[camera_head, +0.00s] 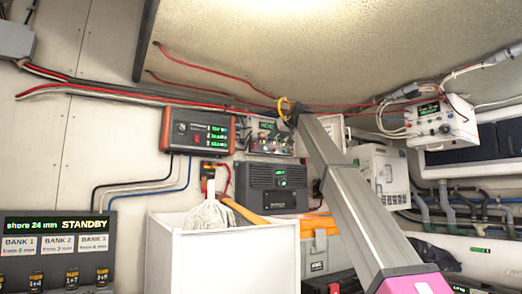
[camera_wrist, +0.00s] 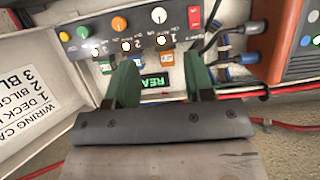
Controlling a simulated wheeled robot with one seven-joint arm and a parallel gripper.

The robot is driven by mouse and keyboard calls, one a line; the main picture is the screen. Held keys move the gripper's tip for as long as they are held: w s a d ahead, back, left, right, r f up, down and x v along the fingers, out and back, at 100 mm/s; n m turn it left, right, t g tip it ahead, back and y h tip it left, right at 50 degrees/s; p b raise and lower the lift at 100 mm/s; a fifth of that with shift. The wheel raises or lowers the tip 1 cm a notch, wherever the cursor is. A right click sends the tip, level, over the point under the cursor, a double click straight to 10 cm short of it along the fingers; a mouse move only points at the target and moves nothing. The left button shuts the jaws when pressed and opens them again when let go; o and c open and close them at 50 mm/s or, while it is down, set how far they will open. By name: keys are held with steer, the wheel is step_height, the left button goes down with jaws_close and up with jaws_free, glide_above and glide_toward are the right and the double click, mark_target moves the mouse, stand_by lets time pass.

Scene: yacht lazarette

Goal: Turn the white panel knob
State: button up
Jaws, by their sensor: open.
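The white panel knob (camera_wrist: 159,15) sits at the top of the wrist view on a grey control panel (camera_wrist: 140,40). It is in a row with an orange knob (camera_wrist: 119,24) and a green knob (camera_wrist: 83,32). My gripper (camera_wrist: 160,58) is open, with its two green fingers spread and nothing between them. The fingertips point at the panel, below the white knob in this view and apart from it. A green-lit display shows between the fingers. In the head view the panel (camera_head: 268,138) is on the back wall, partly behind my arm; its knobs are too small to tell apart.
An orange-edged device (camera_head: 196,131) is left of the panel, and a dark charger unit (camera_head: 272,186) is below it. A lettered white cover (camera_wrist: 40,95) stands beside the panel. Red cables run along the wall. A white bin (camera_head: 222,255) holding a mop stands in front.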

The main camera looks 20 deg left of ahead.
mark_target(266, 147)
steer(key=x, duration=1.1)
jaws_close()
